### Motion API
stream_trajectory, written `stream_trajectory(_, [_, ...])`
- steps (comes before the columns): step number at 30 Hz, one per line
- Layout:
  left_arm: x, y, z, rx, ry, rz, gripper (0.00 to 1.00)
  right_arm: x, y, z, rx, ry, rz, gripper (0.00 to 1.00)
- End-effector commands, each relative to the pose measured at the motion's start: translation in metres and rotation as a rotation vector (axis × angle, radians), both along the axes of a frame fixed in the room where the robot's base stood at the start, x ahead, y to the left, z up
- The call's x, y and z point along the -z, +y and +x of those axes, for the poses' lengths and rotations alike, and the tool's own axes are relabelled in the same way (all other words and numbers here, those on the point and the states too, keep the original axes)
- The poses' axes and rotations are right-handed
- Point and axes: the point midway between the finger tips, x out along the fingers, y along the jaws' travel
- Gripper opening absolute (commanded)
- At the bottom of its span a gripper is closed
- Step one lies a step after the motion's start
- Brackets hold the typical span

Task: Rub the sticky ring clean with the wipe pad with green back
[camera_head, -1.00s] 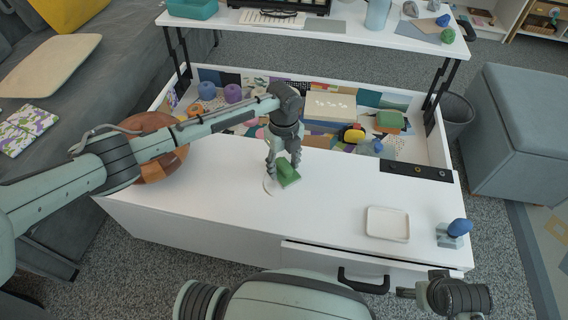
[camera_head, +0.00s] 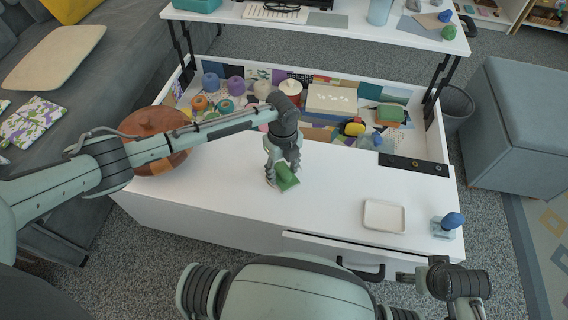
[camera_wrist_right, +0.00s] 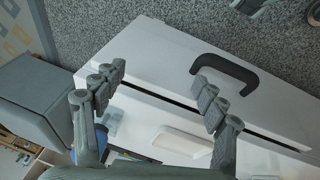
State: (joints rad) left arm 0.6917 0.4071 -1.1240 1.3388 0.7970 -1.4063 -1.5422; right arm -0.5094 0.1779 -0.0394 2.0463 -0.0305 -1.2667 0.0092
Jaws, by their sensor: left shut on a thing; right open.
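The wipe pad with green back (camera_head: 288,183) lies on the white tabletop near the middle, in the head view. My left gripper (camera_head: 283,174) comes down on it from above and is shut on it. A faint ring mark showed at the pad's left edge earlier; I cannot make out the sticky ring now, and the pad and fingers may cover part of that spot. My right gripper (camera_wrist_right: 155,105) is open and empty in the right wrist view, above the front of the table, away from the pad.
A white tray (camera_head: 369,221) and a blue item on a small stand (camera_head: 453,220) are at the table's right. A drawer with a black handle (camera_wrist_right: 226,70) is slightly open at the front. Behind lies an open compartment with craft things. A brown round object (camera_head: 160,122) stands left.

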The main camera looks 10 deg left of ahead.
Motion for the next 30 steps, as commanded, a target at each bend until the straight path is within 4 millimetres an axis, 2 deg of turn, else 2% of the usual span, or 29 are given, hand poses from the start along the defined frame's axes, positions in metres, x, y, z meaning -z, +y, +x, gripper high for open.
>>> stream_trajectory(1, [-0.003,0.000,-0.006,0.001,0.002,0.001,0.10,-0.009,0.000,0.000,0.000,0.000,0.000,0.72])
stream_trajectory(3, [-0.002,0.000,-0.011,0.000,0.002,0.001,0.10,-0.012,0.000,0.000,0.000,0.000,0.000,0.72])
stream_trajectory(14, [0.003,0.000,-0.015,0.000,0.002,0.001,0.10,-0.012,0.000,0.000,0.000,0.000,0.000,0.72])
stream_trajectory(25, [0.003,0.000,0.008,-0.001,0.000,0.000,0.10,0.001,0.000,0.000,0.000,0.000,0.000,0.72])
stream_trajectory(30, [0.001,0.000,0.012,0.000,0.002,0.001,0.10,0.002,0.000,0.000,0.000,0.000,0.000,0.72])
